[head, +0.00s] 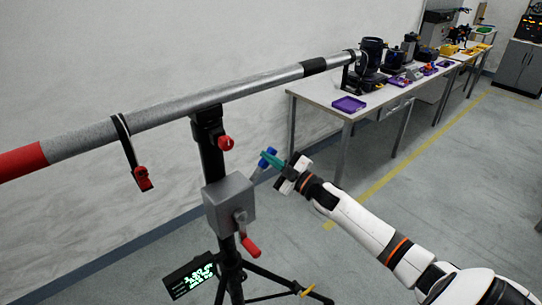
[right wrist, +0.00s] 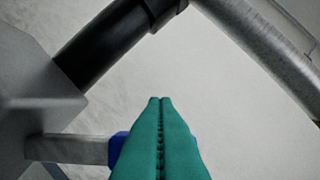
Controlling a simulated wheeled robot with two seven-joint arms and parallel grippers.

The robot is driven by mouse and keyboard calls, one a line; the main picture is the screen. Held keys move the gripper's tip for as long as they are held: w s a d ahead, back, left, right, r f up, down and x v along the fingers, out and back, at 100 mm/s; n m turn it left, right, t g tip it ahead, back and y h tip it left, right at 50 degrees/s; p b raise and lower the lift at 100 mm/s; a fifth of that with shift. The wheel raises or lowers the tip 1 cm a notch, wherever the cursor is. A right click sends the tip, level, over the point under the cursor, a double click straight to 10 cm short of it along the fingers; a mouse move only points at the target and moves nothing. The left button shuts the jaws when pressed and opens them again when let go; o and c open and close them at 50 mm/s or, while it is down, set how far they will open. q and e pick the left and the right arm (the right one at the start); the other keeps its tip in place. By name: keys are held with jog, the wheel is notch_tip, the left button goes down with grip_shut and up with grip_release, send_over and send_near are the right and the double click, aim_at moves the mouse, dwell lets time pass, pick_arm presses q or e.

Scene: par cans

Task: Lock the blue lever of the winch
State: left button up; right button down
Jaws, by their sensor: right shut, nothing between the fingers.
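The winch (head: 229,205) is a grey box on the black stand post. A short grey bar with a blue grip, the blue lever (head: 263,163), slants up and right from its right side. My right gripper (head: 266,156) has teal fingers, shut and empty, and their tips overlap the blue grip in the head view. In the right wrist view, the closed fingers (right wrist: 161,100) cover most of the blue lever (right wrist: 117,145), with blue showing on both sides. I cannot tell whether they touch it. The winch housing (right wrist: 35,85) fills the left edge there. My left gripper is out of view.
A long silver pipe (head: 215,93) crosses above the winch on the stand. A red knob (head: 226,142) and red crank grip (head: 250,247) flank the box above and below. A red clamp (head: 143,178) hangs left. Tables (head: 322,96) stand behind; the floor at right is clear.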

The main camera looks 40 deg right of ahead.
jog(key=shift+f, duration=0.15)
jog(key=shift+d+f, duration=0.1)
jog(key=shift+d, duration=0.1)
jog(key=d+f+m+t+h+b, duration=0.2)
jog(key=d+f+m+h+b, duration=0.2)
jog(key=m, duration=0.8)
jog(key=shift+w+f+m+h, duration=0.2)
jog(key=shift+f+m+h, duration=0.15)
jog(key=shift+f, duration=0.85)
jog(key=shift+f+h, duration=0.15)
jog(key=shift+h, duration=0.1)
